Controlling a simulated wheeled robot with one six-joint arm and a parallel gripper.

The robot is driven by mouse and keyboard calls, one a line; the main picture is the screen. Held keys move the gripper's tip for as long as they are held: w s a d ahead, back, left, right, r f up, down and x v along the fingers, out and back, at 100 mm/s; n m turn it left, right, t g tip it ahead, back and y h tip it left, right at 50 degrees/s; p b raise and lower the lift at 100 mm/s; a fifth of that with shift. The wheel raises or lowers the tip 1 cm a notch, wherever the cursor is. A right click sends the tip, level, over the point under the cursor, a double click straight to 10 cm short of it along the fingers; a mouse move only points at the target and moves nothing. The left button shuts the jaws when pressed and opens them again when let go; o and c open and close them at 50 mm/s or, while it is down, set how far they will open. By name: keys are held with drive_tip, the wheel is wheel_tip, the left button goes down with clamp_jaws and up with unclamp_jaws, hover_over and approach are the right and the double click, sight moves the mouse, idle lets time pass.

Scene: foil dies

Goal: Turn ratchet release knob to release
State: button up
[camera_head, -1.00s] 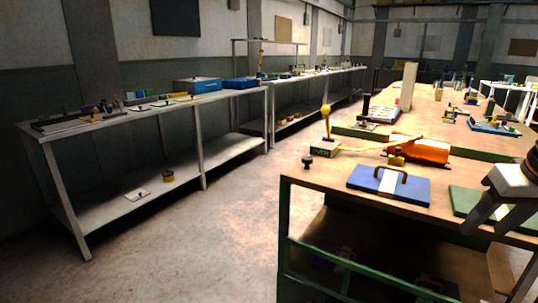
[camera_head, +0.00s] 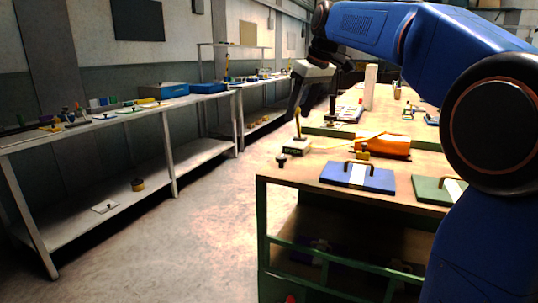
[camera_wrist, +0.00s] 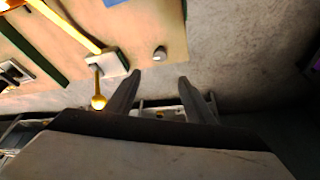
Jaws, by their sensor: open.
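A small dark knob (camera_head: 282,160) stands on the near left corner of the wooden bench. It also shows in the wrist view (camera_wrist: 159,53), just beyond my fingertips and between their lines. Beside it is a small labelled block (camera_head: 292,147) with an upright lever that ends in a yellow ball (camera_wrist: 98,102). An orange roller (camera_head: 383,146) lies to the right, with a yellow strap (camera_head: 335,143) running towards the block. My gripper (camera_head: 314,113) is open and empty, above the bench's left side and apart from the knob. I cannot tell which part is the ratchet release knob.
A blue plate with a handle (camera_head: 345,179) and a green plate (camera_head: 428,190) lie at the bench's front. A long white bench (camera_head: 90,127) with several tools stands at the left. The floor (camera_head: 200,230) between the benches is clear.

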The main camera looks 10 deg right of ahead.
sight(281, 157)
drive_tip(key=x, duration=1.7)
drive_tip(key=shift+d, duration=0.1)
drive_tip(key=shift+c, duration=0.4)
drive_tip(key=c, duration=0.9)
